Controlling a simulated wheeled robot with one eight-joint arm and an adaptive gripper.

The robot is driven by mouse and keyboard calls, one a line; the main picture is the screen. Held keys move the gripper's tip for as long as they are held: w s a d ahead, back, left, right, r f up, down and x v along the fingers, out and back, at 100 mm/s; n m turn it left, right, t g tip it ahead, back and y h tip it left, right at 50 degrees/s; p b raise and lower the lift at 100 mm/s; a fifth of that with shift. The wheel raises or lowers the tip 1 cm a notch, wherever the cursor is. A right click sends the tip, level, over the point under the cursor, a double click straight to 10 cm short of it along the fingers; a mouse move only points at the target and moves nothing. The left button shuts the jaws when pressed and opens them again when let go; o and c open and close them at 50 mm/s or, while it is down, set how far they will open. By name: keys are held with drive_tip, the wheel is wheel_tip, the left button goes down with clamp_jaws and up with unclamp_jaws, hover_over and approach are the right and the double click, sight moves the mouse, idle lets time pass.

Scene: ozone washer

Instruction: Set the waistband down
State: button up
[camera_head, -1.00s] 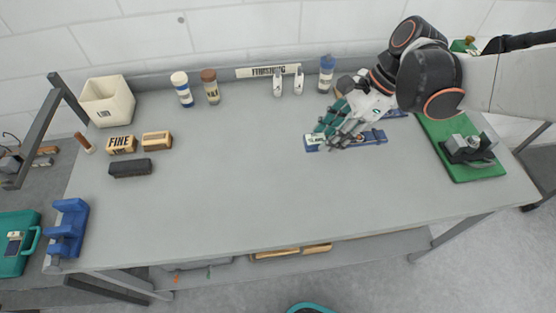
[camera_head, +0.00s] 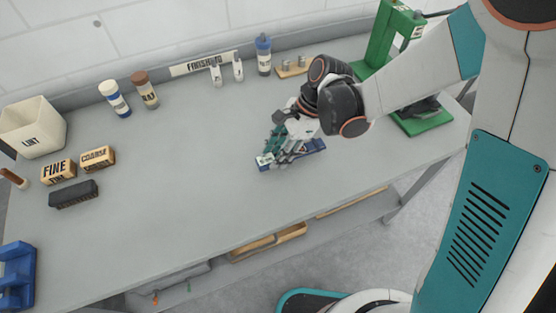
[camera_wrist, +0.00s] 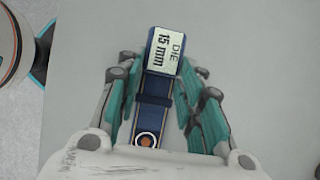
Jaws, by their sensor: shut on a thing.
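My gripper (camera_wrist: 160,72) is shut on the strip, with teal fingers along both sides. In the head view my gripper (camera_head: 274,153) is low over the right part of the table, and the blue strip (camera_head: 314,147) shows beneath it. I cannot tell whether the strip touches the table.
The grey table (camera_head: 180,185) is clear left of my gripper. A green press (camera_head: 388,40) stands at the back right. Bottles, including a blue-capped one (camera_head: 263,55), line the back. A white bin (camera_head: 33,127) and labelled blocks (camera_head: 59,171) sit at the left.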

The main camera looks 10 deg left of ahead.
drive_tip(key=shift+f+b, duration=0.55)
drive_tip(key=shift+f, duration=1.5)
drive_tip(key=shift+f, duration=0.1)
drive_tip(key=o, duration=1.2)
drive_tip(key=p+v, duration=0.3)
drive_tip(key=v, duration=0.9)
drive_tip(key=shift+d+r, duration=0.1)
drive_tip(key=shift+r, duration=0.15)
drive_tip(key=s+d+r+n+t+h, duration=0.1)
drive_tip(key=s+d+r+n+t, duration=0.2)
drive_tip(key=d, duration=0.4)
drive_tip(key=s+d+r+n+t+h, duration=0.2)
drive_tip(key=s+d+r+n+t, duration=0.1)
drive_tip(key=d+r, duration=0.3)
drive_tip(key=s+d+r+n+t+h, duration=0.2)
drive_tip(key=s+d+r+n+t, duration=0.2)
drive_tip(key=d, duration=0.5)
drive_tip(key=shift+s+r+n, duration=0.2)
drive_tip(key=shift+r+n, duration=0.35)
drive_tip(key=shift+n, duration=0.25)
